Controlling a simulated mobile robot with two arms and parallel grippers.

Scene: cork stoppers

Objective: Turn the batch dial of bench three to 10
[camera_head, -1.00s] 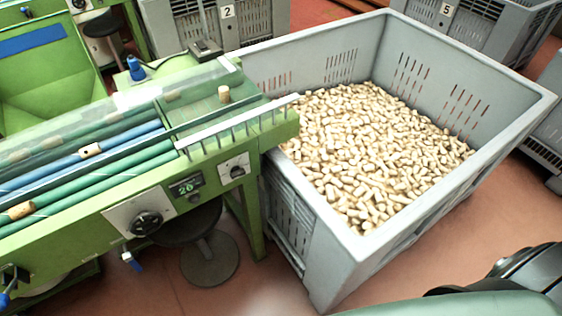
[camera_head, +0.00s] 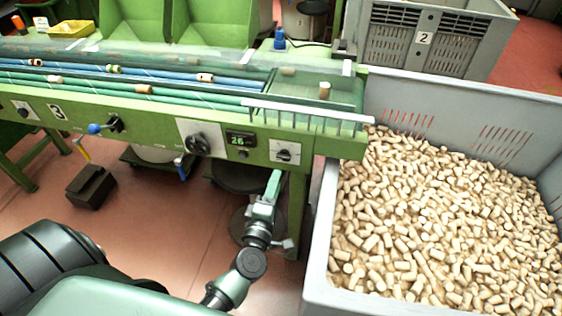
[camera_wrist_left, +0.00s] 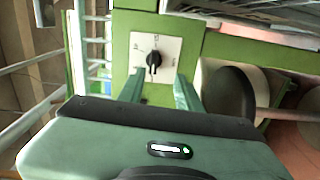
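Bench three is a green machine (camera_head: 330,145) with a "3" label (camera_head: 57,111). A small dial (camera_head: 284,152) with a black pointer knob on a white square plate is on its front, near the right end. In the left wrist view the dial (camera_wrist_left: 154,58) has its pointer roughly upright; the marks around it are too small to read. My left gripper (camera_head: 273,180) is just below the dial in the head view. In the left wrist view the left gripper (camera_wrist_left: 159,84) is open, its two fingers apart below the knob, with nothing between them. My right gripper is not in view.
A larger black knob (camera_head: 198,143) and a lit display (camera_head: 240,141), apparently reading 26, are left of the dial. A grey crate (camera_head: 322,235) full of corks stands close on the right. A dark stool (camera_head: 240,178) is under the bench.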

